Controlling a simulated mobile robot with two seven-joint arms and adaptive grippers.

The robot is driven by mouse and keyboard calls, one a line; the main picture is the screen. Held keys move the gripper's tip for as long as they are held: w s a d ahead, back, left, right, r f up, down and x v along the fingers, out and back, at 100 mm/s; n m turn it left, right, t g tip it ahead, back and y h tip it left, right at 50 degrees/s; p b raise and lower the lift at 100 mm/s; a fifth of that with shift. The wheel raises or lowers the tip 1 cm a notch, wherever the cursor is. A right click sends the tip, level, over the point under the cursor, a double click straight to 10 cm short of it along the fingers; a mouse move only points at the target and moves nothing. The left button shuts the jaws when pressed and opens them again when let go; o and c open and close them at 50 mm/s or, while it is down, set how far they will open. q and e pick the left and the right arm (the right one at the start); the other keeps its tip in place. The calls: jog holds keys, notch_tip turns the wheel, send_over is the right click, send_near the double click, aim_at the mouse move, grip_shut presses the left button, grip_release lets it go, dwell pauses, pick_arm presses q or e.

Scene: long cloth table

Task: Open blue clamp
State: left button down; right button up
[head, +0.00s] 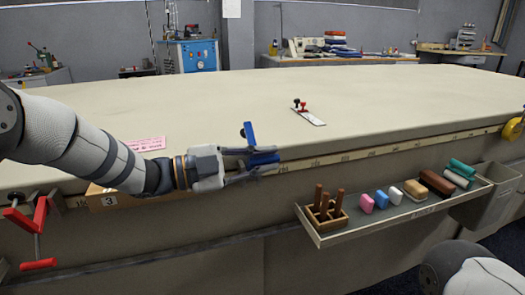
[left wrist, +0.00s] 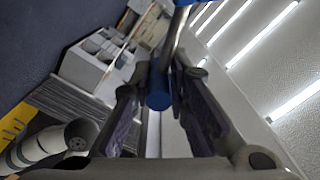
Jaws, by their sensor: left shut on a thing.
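The blue clamp (head: 251,134) is at the front edge of the long cloth table (head: 330,100), near the middle of the head view. Its upper arm stands above the tabletop. My left gripper (head: 262,166) comes in from the left and is shut on the clamp. In the left wrist view a round blue part of the clamp (left wrist: 159,101) shows between the two fingers of my left gripper (left wrist: 165,90), with a metal rod beside it. The fingers partly hide the clamp, and how far its jaws are apart cannot be told. My right gripper is out of view.
A red clamp (head: 40,222) hangs at the table's front left. A tray (head: 400,216) with a wooden block of pegs and several coloured pieces is fixed along the front right. A pink note (head: 146,144) and a small white strip (head: 310,117) lie on the mostly clear tabletop.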

pick_arm(q)
notch_tip(320, 180, down, 14)
jog(key=m+b, duration=0.3)
jog(key=m, duration=0.8)
jog(key=shift+s+m, duration=0.35)
jog(key=shift+m, duration=0.05)
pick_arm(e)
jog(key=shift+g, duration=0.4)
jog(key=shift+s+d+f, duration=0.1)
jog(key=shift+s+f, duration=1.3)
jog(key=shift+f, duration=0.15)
pick_arm(q)
jog(key=shift+f, duration=0.1)
jog(key=shift+w, duration=0.1)
